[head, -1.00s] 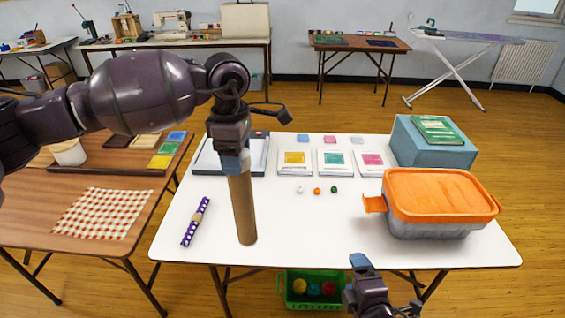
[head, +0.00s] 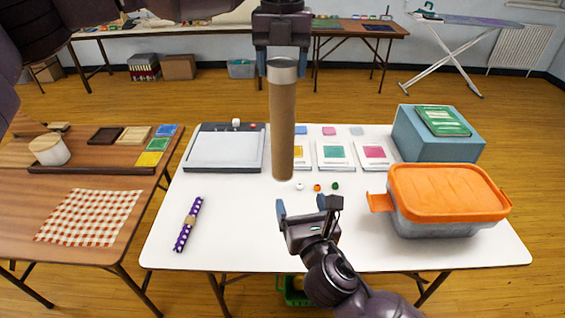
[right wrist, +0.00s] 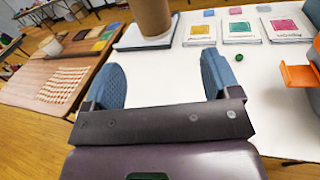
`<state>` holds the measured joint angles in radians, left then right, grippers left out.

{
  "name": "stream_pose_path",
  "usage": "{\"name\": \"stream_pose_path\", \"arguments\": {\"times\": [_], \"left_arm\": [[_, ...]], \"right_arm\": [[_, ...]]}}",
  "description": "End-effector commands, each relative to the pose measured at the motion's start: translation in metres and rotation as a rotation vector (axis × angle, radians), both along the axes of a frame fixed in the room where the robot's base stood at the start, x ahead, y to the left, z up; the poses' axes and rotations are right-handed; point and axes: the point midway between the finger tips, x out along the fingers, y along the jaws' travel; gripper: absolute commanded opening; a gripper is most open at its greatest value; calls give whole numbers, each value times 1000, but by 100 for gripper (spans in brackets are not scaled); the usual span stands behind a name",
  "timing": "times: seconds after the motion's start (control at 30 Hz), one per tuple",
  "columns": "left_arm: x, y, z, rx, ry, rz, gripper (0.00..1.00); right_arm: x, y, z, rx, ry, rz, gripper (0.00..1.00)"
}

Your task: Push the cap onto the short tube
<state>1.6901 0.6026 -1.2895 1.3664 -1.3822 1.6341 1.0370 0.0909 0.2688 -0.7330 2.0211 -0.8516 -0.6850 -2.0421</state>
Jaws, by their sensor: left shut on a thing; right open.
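The brown tube (head: 283,130) hangs upright in the head view, with a pale grey band, which may be the cap (head: 282,71), around its top end. My left gripper (head: 283,64) comes down from above and is shut on this grey top end, one finger on each side. I cannot tell how far the cap sits on the tube. My right gripper (head: 302,206) is open and empty, below the tube's lower end and over the white table. In the right wrist view the tube's lower part (right wrist: 151,15) shows beyond the open fingers (right wrist: 162,78).
The white table (head: 230,235) carries a light pad (head: 225,150), pictured cards, small beads, a purple spotted roll (head: 188,225), a blue box (head: 430,148) and an orange-lidded bin (head: 450,192). A brown table (head: 40,190) stands at left. The table's front middle is clear.

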Motion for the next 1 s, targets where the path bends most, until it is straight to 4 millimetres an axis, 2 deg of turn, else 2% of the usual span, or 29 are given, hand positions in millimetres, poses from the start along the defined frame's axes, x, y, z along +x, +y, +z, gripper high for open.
{"name": "stream_pose_path", "arguments": {"times": [0.17,0.57,0.77,1.0], "left_arm": [[0,-5,7,1,-3,76,38],[0,-5,7,1,-3,80,38],[0,-5,7,1,-3,80,38],[0,-5,7,1,-3,79,38]], "right_arm": [[0,5,5,-65,-34,6,82],[2,5,5,-67,-36,6,82],[21,10,6,-67,-38,6,82],[58,19,6,-66,-36,6,82]]}}
